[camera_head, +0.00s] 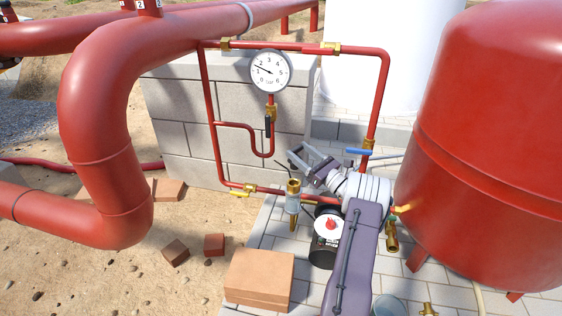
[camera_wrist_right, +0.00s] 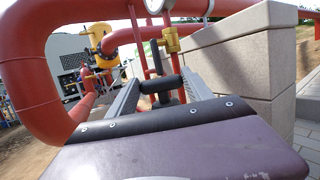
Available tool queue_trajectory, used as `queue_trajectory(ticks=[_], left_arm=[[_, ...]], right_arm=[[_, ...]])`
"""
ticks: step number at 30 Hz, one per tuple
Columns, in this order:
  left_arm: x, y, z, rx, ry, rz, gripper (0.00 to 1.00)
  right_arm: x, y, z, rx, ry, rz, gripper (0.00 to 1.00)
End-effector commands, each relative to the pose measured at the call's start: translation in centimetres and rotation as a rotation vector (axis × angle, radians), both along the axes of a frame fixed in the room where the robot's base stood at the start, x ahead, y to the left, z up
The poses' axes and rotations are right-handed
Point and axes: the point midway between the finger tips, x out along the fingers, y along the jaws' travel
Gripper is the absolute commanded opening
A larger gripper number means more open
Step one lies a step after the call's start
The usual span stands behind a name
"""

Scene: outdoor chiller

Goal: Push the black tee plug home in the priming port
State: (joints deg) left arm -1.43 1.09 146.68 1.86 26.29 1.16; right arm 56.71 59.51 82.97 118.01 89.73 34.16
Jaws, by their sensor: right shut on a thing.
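My right gripper (camera_head: 305,163) reaches out from the lower right, over the paving in front of the block wall. In the right wrist view its two grey fingers (camera_wrist_right: 160,92) are shut on the black tee plug (camera_wrist_right: 160,84), whose crossbar lies between them. In the head view the plug is too small and covered to make out clearly. A brass fitting (camera_head: 293,187) on top of a clear bowl stands just below the gripper tips, apart from them. I cannot tell for certain which opening is the priming port. My left gripper is not in view.
Thin red pipework with a pressure gauge (camera_head: 270,71) and a blue-handled valve (camera_head: 359,151) runs around the gripper. A large red tank (camera_head: 500,130) stands close on the right. A block wall (camera_head: 175,115) is behind. A black canister (camera_head: 322,254) and bricks (camera_head: 258,278) sit below.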

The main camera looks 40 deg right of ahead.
Motion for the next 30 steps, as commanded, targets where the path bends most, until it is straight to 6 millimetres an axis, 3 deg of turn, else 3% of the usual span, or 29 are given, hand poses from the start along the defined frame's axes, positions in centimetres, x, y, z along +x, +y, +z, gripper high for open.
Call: queue_trajectory(ticks=[11, 24, 30], left_arm=[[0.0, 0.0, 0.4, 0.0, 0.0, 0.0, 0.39], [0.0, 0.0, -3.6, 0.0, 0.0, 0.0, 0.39], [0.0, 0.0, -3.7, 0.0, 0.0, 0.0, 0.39]], right_arm=[[-0.1, 0.1, 0.3, -0.003, -0.012, 0.0, 0.0], [-0.1, 0.1, -5.3, -0.003, -0.01, 0.002, 0.0], [-0.1, 0.1, -5.7, -0.004, -0.01, 0.001, 0.0]])
